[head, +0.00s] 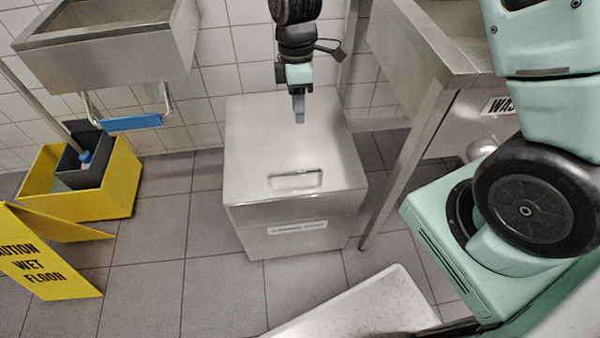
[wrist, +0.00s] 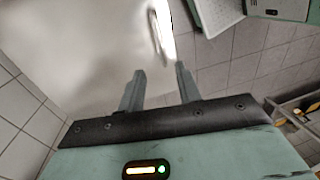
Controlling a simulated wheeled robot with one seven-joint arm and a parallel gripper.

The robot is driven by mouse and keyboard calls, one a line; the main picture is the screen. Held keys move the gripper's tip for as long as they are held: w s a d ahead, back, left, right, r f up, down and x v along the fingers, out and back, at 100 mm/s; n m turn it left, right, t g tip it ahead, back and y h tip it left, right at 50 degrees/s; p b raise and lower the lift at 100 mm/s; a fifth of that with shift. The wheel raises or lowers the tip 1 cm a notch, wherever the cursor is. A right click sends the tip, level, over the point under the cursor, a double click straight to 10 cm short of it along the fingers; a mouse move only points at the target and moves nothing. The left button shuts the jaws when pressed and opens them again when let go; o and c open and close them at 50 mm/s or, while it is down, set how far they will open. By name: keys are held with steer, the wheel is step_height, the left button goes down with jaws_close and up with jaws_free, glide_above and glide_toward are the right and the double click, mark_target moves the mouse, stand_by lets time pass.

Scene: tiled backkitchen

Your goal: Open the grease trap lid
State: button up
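The grease trap (head: 250,225) is a steel box on the tiled floor in the middle of the head view, with a label on its front. Its lid (head: 262,140) lies flat and closed on top. My gripper (head: 298,120) points down over the rear part of the lid, behind the handle. In the wrist view my gripper (wrist: 158,72) has its two fingers apart with nothing between them. Its height above the lid is hard to tell.
A steel sink (head: 110,50) hangs at the back left. A yellow mop bucket (head: 120,185) and a yellow wet floor sign (head: 45,265) stand on the left. A steel table leg (head: 405,170) is close on the trap's right. Floor before the trap's left front is clear.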

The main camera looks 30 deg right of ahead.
steer(key=s+f, duration=0.1)
steer(key=f, duration=0.4)
steer(key=s+f+b, duration=0.1)
steer(key=f, duration=0.5)
steer(key=s+f+b, duration=0.1)
steer(key=f, duration=0.5)
steer(key=shift+a+f, duration=0.15)
steer(key=shift+a, duration=0.25)
jaws_close()
